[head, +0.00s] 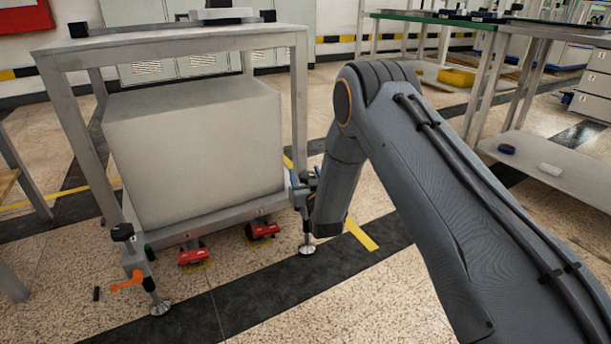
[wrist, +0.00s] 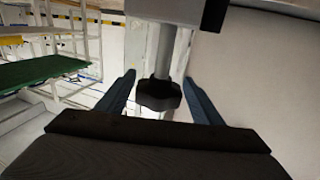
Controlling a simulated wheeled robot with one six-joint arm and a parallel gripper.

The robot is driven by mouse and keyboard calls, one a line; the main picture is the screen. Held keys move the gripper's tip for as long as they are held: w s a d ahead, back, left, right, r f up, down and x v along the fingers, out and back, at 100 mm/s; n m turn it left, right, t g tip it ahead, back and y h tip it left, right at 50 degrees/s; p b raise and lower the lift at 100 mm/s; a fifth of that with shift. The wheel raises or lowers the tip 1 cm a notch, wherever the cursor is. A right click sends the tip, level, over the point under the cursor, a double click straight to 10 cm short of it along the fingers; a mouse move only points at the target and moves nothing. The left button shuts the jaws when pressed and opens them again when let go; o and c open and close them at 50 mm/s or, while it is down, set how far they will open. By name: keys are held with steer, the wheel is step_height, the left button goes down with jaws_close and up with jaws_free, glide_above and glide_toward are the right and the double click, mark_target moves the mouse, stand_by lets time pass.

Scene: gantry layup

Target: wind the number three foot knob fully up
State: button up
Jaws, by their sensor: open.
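My gripper (wrist: 161,78) is open, with one blue finger on each side of the knob. A gap shows between each finger and the knob, so I see no contact. In the head view my arm reaches to the frame's front right leg. The foot (head: 307,249) there stands on the floor, and my arm partly hides its fittings. No number is readable on the knob. The front left leg has another black knob (head: 122,232) and foot (head: 160,307).
The grey metal frame (head: 165,42) surrounds a large pale block (head: 195,150). An orange lever (head: 127,281) sticks out at the front left leg. Red brackets (head: 193,255) hang under the frame. Shelving (head: 550,165) stands at right. The floor in front is mostly clear.

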steer(key=shift+x, duration=0.85)
steer(key=shift+d, duration=0.1)
steer(key=c, duration=1)
steer(key=shift+c, duration=0.2)
steer(key=shift+n+y, duration=0.3)
steer(key=shift+y, duration=0.1)
steer(key=n+g+y, duration=0.1)
steer(key=n+y, duration=0.1)
steer(key=shift+s+a+g+y, duration=0.1)
steer(key=shift+a+g+y, duration=0.15)
steer(key=shift+g+y, duration=0.15)
steer(key=n+y, duration=0.1)
steer(key=g+y, duration=0.1)
steer(key=n+g+y, duration=0.1)
steer(key=shift+s+a+n, duration=0.25)
steer(key=shift+a+n, duration=0.05)
steer(key=shift+a, duration=0.05)
steer(key=n+g+y, duration=0.2)
steer(key=g, duration=0.1)
steer(key=n+g+y+b, duration=0.1)
steer(key=shift+s+a+f, duration=0.15)
steer(key=shift+s+a, duration=0.15)
steer(key=shift+s, duration=0.05)
steer(key=shift+s+a+n+g+y+b, duration=0.1)
steer(key=shift+s+n+g+y+b, duration=0.1)
steer(key=shift+n+g+y+b, duration=0.6)
steer(key=shift+s+a+n+g+y+b, duration=0.15)
steer(key=shift+n+g, duration=0.35)
steer(key=shift+g, duration=0.6)
